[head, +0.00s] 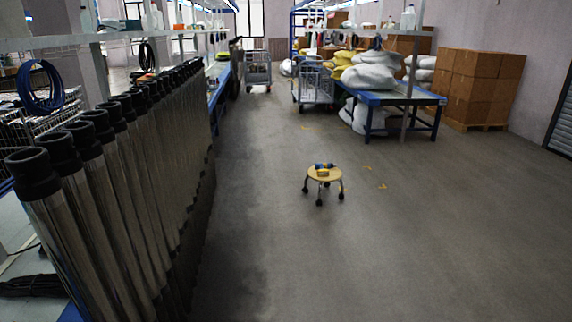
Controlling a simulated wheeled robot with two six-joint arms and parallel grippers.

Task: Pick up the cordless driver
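A small yellow and blue object that looks like the cordless driver (323,167) lies on a low round stool (325,175) with a light wooden top and dark casters. The stool stands on the open floor, some way ahead and slightly right of the picture's middle. The object is too small to make out its handle or which way it points. Neither of my grippers shows in the head view.
A long row of upright metal tubes with black caps (120,165) lines the left side. Wheeled carts (313,84), a blue table with white sacks (405,97) and stacked cardboard boxes (475,85) stand at the back. The grey floor (430,235) around the stool is clear.

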